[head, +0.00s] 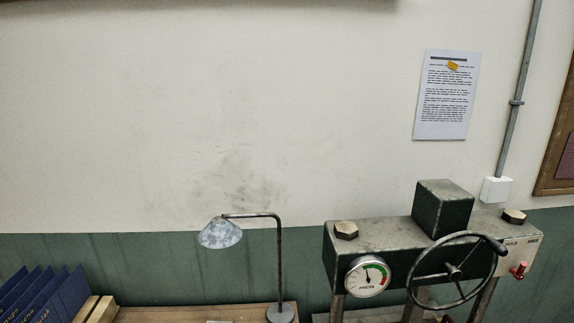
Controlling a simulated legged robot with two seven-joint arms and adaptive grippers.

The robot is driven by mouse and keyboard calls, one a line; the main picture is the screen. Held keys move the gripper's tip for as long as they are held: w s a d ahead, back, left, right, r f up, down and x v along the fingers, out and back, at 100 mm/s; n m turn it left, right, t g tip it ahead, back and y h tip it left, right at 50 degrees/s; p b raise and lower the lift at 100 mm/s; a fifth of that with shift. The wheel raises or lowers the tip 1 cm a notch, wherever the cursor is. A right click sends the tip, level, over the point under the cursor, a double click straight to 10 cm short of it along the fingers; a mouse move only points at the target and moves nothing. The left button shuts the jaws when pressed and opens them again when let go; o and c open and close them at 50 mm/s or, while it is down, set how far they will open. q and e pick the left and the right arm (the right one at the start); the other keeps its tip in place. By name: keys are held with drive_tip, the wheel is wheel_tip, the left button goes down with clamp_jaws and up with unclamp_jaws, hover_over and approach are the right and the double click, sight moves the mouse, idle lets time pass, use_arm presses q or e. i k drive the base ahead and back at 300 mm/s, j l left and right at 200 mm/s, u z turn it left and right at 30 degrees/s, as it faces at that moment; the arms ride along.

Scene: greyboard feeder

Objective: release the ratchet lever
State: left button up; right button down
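A dark green press (375,240) stands at the lower right, its lower part cut off by the frame edge. A small lever with a red knob (519,271) sits on the right end of its front face. It looks like the ratchet lever. Lettering above it seems to read HOLD on the left and a second, blurred word on the right. The knob lies below the lettering; which word the lever is set to I cannot tell. A black handwheel (451,272) is left of the lever. Neither of my grippers is in view.
A round gauge (368,277) marked PRESS is on the press front. A desk lamp (280,260) stands on a wooden top (180,314) left of the press. Blue books (50,295) stand at the far left. A conduit and notice (446,100) are on the wall.

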sight(518, 274)
drive_tip(key=l+z, duration=0.2)
drive_tip(key=z, duration=0.25)
drive_tip(key=l+z, duration=0.2)
drive_tip(key=z, duration=0.25)
drive_tip(key=i+l+z, duration=0.1)
drive_tip(key=z, duration=0.35)
drive_tip(key=i+l+z, duration=0.2)
drive_tip(key=i, duration=0.15)
